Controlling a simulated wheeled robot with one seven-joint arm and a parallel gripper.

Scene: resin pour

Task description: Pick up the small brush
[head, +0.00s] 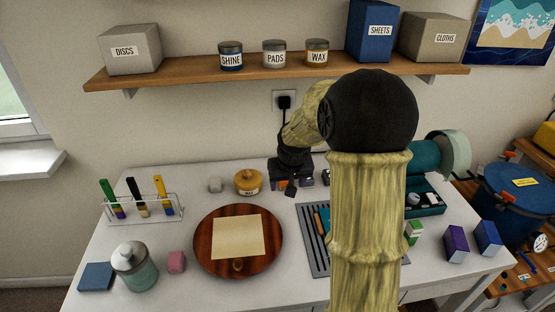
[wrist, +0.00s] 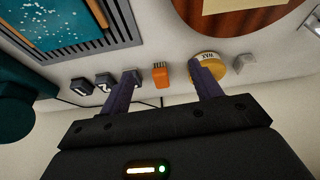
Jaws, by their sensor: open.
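A small orange block-like thing with a pale, ridged end (wrist: 160,74) shows in the wrist view; it looks like a small brush. It sits on the white table near the wall, between my gripper's two purple fingers (wrist: 163,72) as seen there. The fingers are apart, and I see no contact with it. In the head view my gripper (head: 293,183) is low over the back of the table, and my arm hides much there. Three longer brushes with green, black and yellow handles (head: 133,190) stand in a clear rack (head: 146,212) at the left.
A yellow wax tin (head: 248,183) stands just beside my gripper, with a grey block (head: 215,185) left of it. Dark numbered blocks (wrist: 103,80) stand on the other side. A round wooden board (head: 212,262) and a slotted grey tray (head: 312,245) lie in front. A shelf (head: 200,76) hangs above.

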